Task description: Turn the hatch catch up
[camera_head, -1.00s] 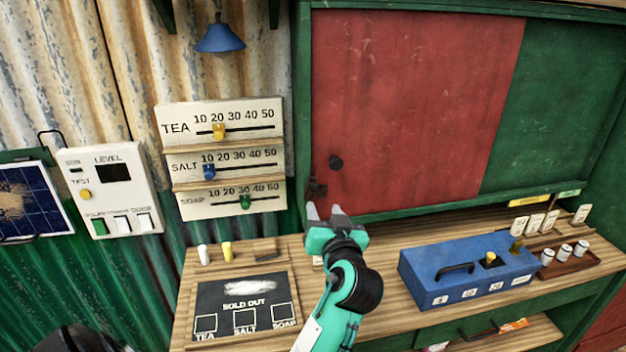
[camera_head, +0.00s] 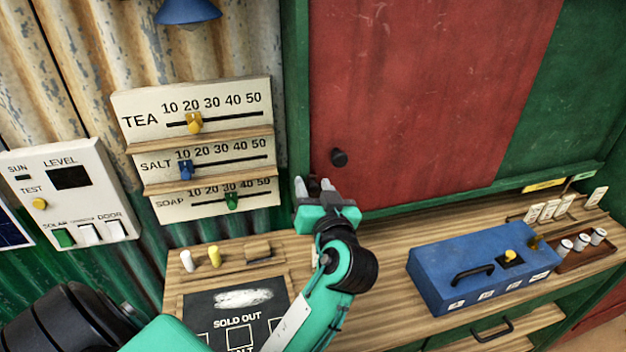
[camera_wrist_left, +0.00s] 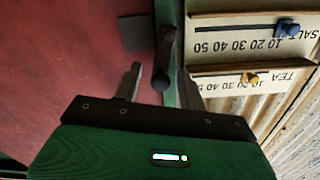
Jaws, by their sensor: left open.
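In the left wrist view, which is turned upside down, the hatch catch (camera_wrist_left: 165,48) is a dark bar with a rounded end, beside a dark plate (camera_wrist_left: 138,32) on the hatch. The open fingers lie either side of the catch; I cannot tell whether either touches it. In the head view the gripper mostly hides the catch. My right gripper is not in view.
Left of the hatch are slider boards (camera_head: 200,140) and a white level panel (camera_head: 75,195). On the wooden counter (camera_head: 385,245) below stand a sold-out board (camera_head: 235,300), a blue box (camera_head: 480,265) and a tray of small jars (camera_head: 570,262).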

